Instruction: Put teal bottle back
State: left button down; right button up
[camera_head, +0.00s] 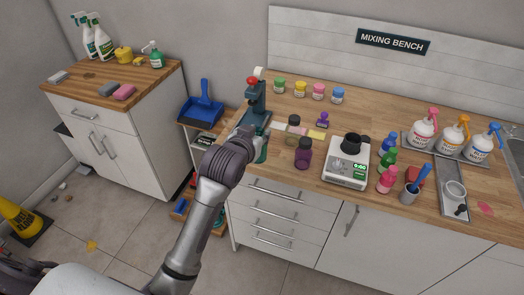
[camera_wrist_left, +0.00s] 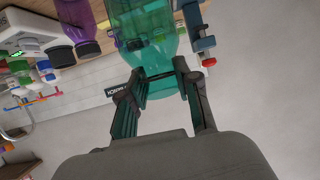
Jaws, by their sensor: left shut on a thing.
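The teal bottle (camera_wrist_left: 145,30) is see-through and fills the top middle of the left wrist view. My left gripper (camera_wrist_left: 160,78) is shut on it, with one finger on each side. In the head view my left gripper (camera_head: 248,134) is at the left front edge of the mixing bench. There the teal bottle (camera_head: 263,154) shows only in part, beside the gripper; the rest is hidden by my wrist. I cannot tell whether it touches the bench. My right gripper is not in view.
A dark teal press (camera_head: 256,98) stands just behind my gripper. A purple bottle (camera_head: 303,153) and a dark-capped bottle (camera_head: 293,124) stand to the right, then a scale (camera_head: 345,174). Small coloured jars (camera_head: 299,89) line the back. A blue dustpan (camera_head: 202,110) is at left.

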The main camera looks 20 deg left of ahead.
pick_arm(q)
jog(key=w+r, duration=0.2)
jog(key=w, duration=0.6)
jog(key=shift+w+a+f+p, duration=0.15)
jog(key=shift+f+p, duration=0.25)
jog(key=shift+f, duration=1.2)
jog(key=shift+w+d+f+p, duration=0.15)
jog(key=shift+f+p, duration=0.3)
jog(key=shift+f, duration=1.2)
jog(key=shift+w+a+f+p, duration=0.1)
jog(key=shift+w+f+p, duration=0.25)
jog(key=shift+f, duration=1.25)
jog(key=shift+s, duration=0.15)
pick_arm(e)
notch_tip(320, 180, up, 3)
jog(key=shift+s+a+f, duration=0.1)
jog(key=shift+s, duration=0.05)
pick_arm(q)
jog(key=shift+f, duration=0.1)
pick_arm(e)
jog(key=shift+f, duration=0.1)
pick_arm(q)
jog(key=c, duration=1.2)
grip_release()
jog(key=o, duration=0.4)
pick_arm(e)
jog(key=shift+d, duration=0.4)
